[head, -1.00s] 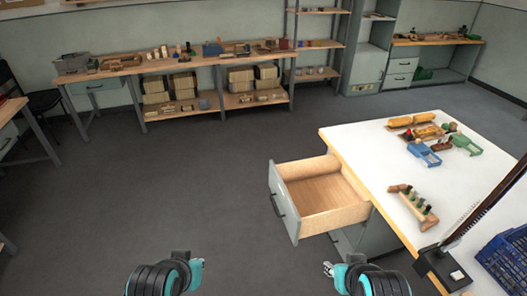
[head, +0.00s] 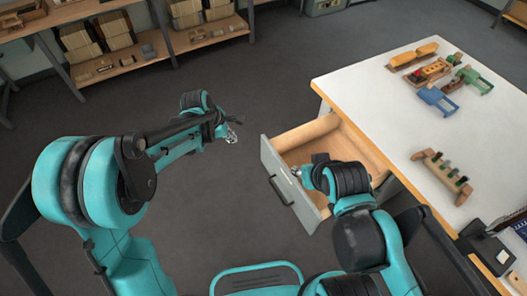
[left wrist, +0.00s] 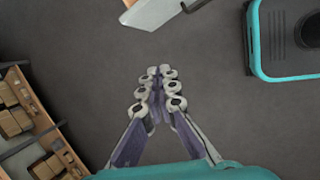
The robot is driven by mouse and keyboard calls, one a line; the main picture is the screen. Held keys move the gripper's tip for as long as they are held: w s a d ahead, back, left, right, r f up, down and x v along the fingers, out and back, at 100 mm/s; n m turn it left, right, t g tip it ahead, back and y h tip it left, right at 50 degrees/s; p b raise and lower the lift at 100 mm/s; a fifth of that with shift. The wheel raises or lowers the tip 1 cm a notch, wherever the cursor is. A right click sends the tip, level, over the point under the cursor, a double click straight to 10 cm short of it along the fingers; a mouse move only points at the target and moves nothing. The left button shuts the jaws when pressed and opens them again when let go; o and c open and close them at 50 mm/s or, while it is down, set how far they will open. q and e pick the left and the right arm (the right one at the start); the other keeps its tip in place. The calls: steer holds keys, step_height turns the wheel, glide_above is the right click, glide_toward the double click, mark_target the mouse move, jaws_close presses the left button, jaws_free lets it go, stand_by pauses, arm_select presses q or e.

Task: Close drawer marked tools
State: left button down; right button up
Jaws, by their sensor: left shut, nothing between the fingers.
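The drawer (head: 286,188) has a grey front with a dark handle and a light wood inside. It stands pulled out from the left side of the white-topped table, and no marking on it is readable. Its grey front edge also shows at the top of the left wrist view (left wrist: 152,12). My left gripper (head: 232,136) is left of the drawer front, apart from it; its fingers are together and empty in the left wrist view (left wrist: 157,100). My right gripper (head: 297,172) appears at the drawer's front edge; contact and finger state are unclear. My right arm covers part of the drawer.
The white table (head: 390,120) holds yellow, blue and green items and a wooden peg block (head: 442,177). Shelving with boxes (head: 115,40) stands at the back left. The grey floor (head: 240,80) between shelf and drawer is clear.

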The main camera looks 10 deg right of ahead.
arm_select(q)
steer(key=w+d+f+n+g, duration=0.15)
steer(key=d+f+n, duration=0.3)
steer(key=f, duration=0.45)
steer(key=b, duration=0.5)
glide_above(269, 156)
steer(key=a, duration=0.2)
step_height(269, 156, down, 9)
steer(key=shift+s+a+f+h, duration=0.15)
steer(key=shift+s+a+h, duration=0.1)
steer(key=shift+h, duration=0.15)
steer(key=shift+d, duration=0.2)
